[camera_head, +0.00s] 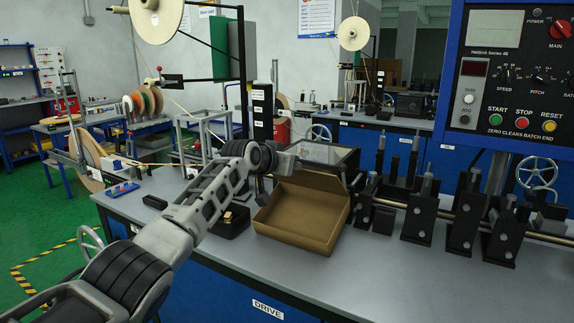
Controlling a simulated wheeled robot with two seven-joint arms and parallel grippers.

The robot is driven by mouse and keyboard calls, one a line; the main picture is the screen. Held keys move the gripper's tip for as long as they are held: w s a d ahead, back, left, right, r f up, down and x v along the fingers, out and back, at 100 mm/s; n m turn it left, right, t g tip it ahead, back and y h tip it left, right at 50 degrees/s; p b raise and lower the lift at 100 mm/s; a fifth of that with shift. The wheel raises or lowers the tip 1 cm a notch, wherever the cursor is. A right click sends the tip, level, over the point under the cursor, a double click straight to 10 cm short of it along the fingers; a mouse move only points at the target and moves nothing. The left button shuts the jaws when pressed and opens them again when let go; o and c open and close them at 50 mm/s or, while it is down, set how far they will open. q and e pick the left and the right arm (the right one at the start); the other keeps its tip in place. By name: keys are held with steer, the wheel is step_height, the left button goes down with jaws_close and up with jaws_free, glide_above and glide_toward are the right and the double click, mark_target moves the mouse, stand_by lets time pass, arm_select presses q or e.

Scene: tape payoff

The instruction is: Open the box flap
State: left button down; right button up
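My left arm reaches in from the lower left, and my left gripper (287,163) is at the back left of the box, close to the flap's left end. Its fingertips are small and dark, so I cannot tell whether they touch the flap or how far apart they are. My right gripper is out of view.
A black tray (232,222) stands left of the box, partly behind my arm. Black roller stands (421,215) on a metal shaft stand to the right. A control panel (510,75) hangs at the upper right. The bench front (400,275) is clear.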

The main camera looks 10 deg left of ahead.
arm_select(q)
steer(key=shift+r, duration=0.2)
steer(key=c, duration=1.1)
jaws_free()
steer(key=shift+c, duration=0.2)
steer(key=shift+o, duration=0.3)
steer(key=shift+f, duration=0.1)
steer(key=shift+s, duration=0.15)
steer(key=b+v, duration=0.2)
steer(key=v, duration=1.3)
steer(key=shift+s+a+r, duration=0.2)
steer(key=shift+s+r, duration=0.05)
